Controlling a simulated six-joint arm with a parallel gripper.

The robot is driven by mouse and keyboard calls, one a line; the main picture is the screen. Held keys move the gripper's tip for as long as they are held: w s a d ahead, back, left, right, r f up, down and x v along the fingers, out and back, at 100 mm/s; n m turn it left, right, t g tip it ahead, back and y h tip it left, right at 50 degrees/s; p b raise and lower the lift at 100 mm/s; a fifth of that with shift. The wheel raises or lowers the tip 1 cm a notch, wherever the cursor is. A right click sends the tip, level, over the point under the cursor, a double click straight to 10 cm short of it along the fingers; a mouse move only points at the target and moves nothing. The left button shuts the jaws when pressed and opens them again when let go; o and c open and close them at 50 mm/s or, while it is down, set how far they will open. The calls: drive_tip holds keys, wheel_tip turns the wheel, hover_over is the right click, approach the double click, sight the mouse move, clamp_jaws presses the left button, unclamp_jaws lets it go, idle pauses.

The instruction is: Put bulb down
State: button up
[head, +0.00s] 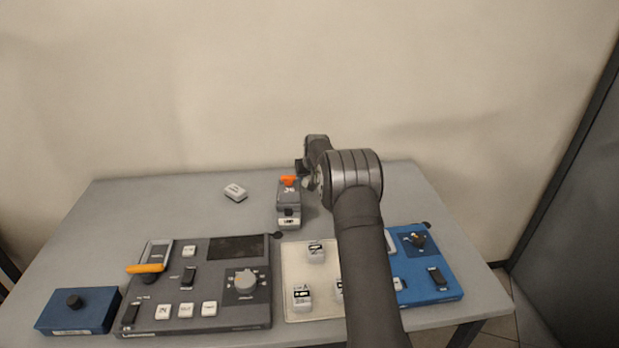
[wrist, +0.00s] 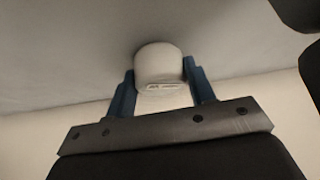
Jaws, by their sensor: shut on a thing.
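In the wrist view, my gripper (wrist: 160,68) has its two blue fingers on either side of the white, rounded bulb (wrist: 160,62). A small marking shows on the bulb's near end. The grey tabletop fills the upper part of that view close to the bulb; I cannot tell whether they touch. In the head view, my arm reaches to the back of the table, and its links hide most of the gripper and the bulb.
A grey device with an orange top (head: 289,195) stands just left of my wrist. A white block (head: 235,192) lies further left. A dark control panel (head: 207,255), blue box (head: 78,311), cream tray (head: 292,254) and blue panel (head: 447,272) line the front. The back left is clear.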

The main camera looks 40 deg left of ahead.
drive_tip(key=o, duration=1)
drive_tip(key=shift+f, duration=0.1)
drive_tip(key=shift+r, duration=0.35)
drive_tip(key=v, duration=1.1)
drive_tip(key=shift+s+d+r, duration=0.15)
drive_tip(key=shift+d+r, duration=0.1)
drive_tip(key=shift+f, duration=0.1)
